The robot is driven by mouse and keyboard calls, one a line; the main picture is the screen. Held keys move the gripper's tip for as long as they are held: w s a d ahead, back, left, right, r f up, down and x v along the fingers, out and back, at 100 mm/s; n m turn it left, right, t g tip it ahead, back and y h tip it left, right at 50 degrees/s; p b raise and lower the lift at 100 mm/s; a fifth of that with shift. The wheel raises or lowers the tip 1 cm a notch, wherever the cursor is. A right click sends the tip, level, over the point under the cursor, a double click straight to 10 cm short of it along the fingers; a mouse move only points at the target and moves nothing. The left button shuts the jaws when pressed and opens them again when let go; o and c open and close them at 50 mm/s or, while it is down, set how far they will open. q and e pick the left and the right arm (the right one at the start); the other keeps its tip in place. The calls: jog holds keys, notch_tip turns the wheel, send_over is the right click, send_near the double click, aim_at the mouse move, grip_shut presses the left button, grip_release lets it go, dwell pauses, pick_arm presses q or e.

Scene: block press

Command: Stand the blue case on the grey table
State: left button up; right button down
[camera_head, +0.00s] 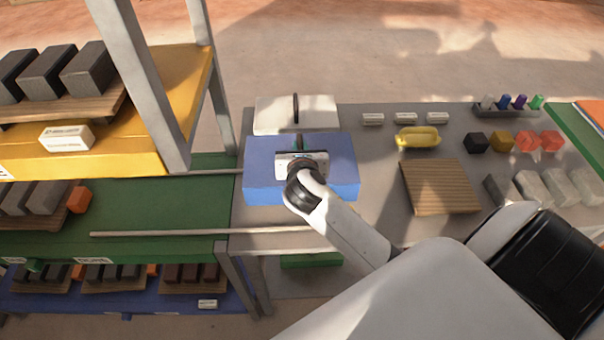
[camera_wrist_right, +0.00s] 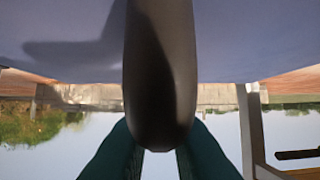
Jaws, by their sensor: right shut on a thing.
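The blue case (camera_head: 258,183) is at the left end of the grey table (camera_head: 375,220) in the head view. My right gripper (camera_head: 300,150) is above its top, shut on its dark handle. In the right wrist view the handle (camera_wrist_right: 160,75) runs between my fingertips (camera_wrist_right: 160,140), with the blue case surface (camera_wrist_right: 230,40) behind it. The underside of the case is hidden, so I cannot tell if it touches the table. My left gripper is not in view.
A white case (camera_head: 265,115) with a dark handle stands just behind the blue one. A wooden board (camera_head: 440,187), a yellow object (camera_head: 417,137) and small cubes (camera_head: 502,142) occupy the table's right. A shelf rack (camera_head: 140,80) with dark blocks stands at left.

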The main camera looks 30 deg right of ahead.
notch_tip(320, 180, down, 5)
jog(key=shift+a+r, duration=0.15)
jog(key=shift+f, duration=0.6)
jog(key=shift+f+b, duration=0.35)
jog(key=shift+f, duration=1.35)
jog(key=c, duration=1.4)
grip_release()
jog(key=shift+s, duration=0.1)
jog(key=shift+c, duration=0.2)
jog(key=shift+o, duration=0.2)
jog(key=v, duration=1.2)
jog(key=shift+b, duration=0.3)
